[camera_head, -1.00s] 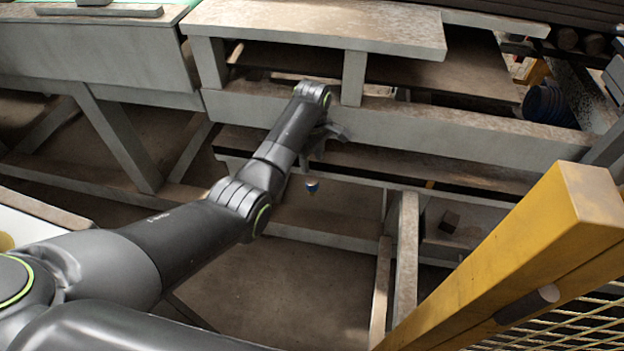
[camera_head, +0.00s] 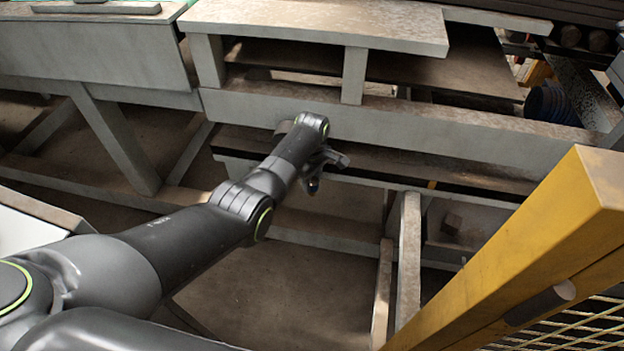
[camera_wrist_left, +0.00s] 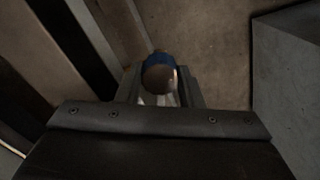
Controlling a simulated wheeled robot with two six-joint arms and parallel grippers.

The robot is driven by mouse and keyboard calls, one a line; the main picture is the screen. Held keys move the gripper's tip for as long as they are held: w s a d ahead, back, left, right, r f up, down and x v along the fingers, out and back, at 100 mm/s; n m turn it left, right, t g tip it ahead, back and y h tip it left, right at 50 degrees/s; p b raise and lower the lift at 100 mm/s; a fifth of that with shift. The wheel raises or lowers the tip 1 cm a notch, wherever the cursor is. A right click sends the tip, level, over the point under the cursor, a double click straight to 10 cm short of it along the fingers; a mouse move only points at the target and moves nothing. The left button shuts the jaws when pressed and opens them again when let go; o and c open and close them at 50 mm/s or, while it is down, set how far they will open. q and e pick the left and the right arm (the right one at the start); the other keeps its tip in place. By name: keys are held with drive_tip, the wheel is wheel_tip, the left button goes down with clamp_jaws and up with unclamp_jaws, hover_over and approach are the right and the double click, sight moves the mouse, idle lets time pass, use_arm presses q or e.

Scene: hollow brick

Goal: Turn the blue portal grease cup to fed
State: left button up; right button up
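The blue grease cup (camera_head: 313,187) is small in the head view, below the machine frame and partly covered by my left gripper (camera_head: 319,176). In the left wrist view the cup (camera_wrist_left: 158,72) shows a blue rim around a brownish round face. It sits between the fingertips of my left gripper (camera_wrist_left: 160,85), with a finger on each side. The fingers look apart, with a narrow gap beside the cup; contact is not clear. A pale part shows between the fingers below the cup. My right gripper is not in view.
A grey steel frame beam (camera_head: 420,133) runs just above and behind my left gripper. Thin uprights (camera_head: 408,255) stand to its right. A yellow post (camera_head: 530,245) with mesh fills the lower right. The floor below the cup is open.

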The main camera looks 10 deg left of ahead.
use_arm(q)
drive_tip(key=c, duration=0.4)
drive_tip(key=shift+m, duration=0.3)
drive_tip(key=m+p, duration=0.1)
drive_tip(key=m, duration=0.2)
drive_tip(key=shift+r+m+p, duration=0.1)
drive_tip(key=shift+m+p, duration=0.2)
drive_tip(key=shift+p, duration=0.05)
drive_tip(key=m+p, duration=0.1)
drive_tip(key=m, duration=0.4)
drive_tip(key=shift+m, duration=0.3)
drive_tip(key=m, duration=0.6)
drive_tip(key=shift+p, duration=0.3)
drive_tip(key=m, duration=0.5)
drive_tip(key=shift+m, duration=0.4)
